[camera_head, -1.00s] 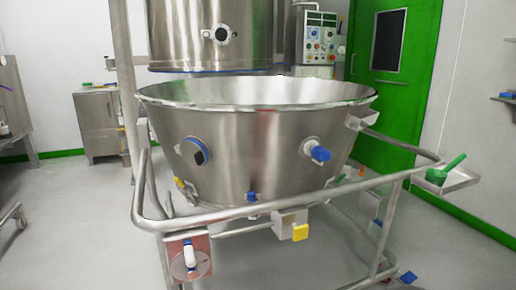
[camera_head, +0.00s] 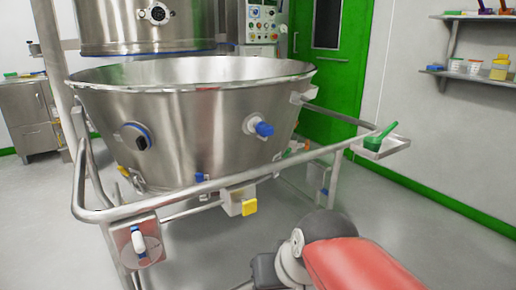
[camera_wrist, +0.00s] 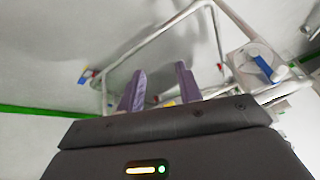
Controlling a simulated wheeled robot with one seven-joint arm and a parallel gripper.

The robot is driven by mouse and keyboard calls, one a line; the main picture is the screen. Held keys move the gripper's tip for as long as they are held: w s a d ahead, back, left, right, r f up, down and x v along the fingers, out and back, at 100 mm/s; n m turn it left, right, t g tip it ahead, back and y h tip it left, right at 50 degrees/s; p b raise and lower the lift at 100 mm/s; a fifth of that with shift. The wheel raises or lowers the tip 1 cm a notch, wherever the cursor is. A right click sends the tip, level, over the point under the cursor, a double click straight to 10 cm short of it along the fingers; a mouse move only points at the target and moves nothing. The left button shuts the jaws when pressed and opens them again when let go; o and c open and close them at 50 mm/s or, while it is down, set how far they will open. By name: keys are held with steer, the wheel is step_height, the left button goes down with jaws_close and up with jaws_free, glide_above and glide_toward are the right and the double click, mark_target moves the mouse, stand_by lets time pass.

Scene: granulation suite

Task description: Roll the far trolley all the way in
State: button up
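The trolley carries a large steel bowl (camera_head: 195,140) in a tubular frame with a push rail (camera_head: 300,158) around its near side. The bowl stands in front of the steel vessel (camera_head: 130,25), its rim a little below the vessel's lower edge. A plate with a white lever (camera_head: 138,242) is at the frame's near left corner. In the wrist view, the tubular frame (camera_wrist: 165,27) and a plate with a blue lever (camera_wrist: 257,66) lie beyond my gripper (camera_wrist: 161,72). Its two purple fingers are apart with nothing between them. The gripper does not touch the rail.
A green scoop (camera_head: 380,137) lies in a small tray (camera_head: 390,148) on the frame's right end. Shelves (camera_head: 470,75) hang at the right wall, and a cabinet (camera_head: 28,112) stands left. The floor at right is clear.

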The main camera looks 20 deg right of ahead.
steer(key=shift+o, duration=1.3)
steer(key=w+r+m+y+b, duration=0.1)
steer(key=w+m+y, duration=0.1)
steer(key=w, duration=0.7)
steer(key=shift+w+a+m+t, duration=0.2)
steer(key=shift+w+m+t, duration=0.1)
steer(key=shift+t, duration=0.1)
steer(key=m+t+y+b, duration=0.3)
steer(key=m+t, duration=0.2)
steer(key=m, duration=0.2)
glide_toward(287, 160)
steer(key=s+a+f, duration=0.2)
steer(key=a+f, duration=0.2)
steer(key=a, duration=0.8)
steer(key=w+d+m+t, duration=0.1)
steer(key=w+d, duration=0.1)
steer(key=d, duration=0.1)
steer(key=w+d+m+t+h, duration=0.1)
steer(key=w+d, duration=0.1)
steer(key=d, duration=0.2)
steer(key=w+d+m+t+h+b, duration=0.1)
steer(key=d+m, duration=0.1)
steer(key=d, duration=0.1)
steer(key=shift+w+d+f+t, duration=0.3)
steer(key=shift+w+d+t, duration=0.1)
steer(key=shift+w+d, duration=0.1)
steer(key=shift+w, duration=0.2)
steer(key=p+x, duration=0.1)
steer(key=x, duration=0.6)
jaws_close()
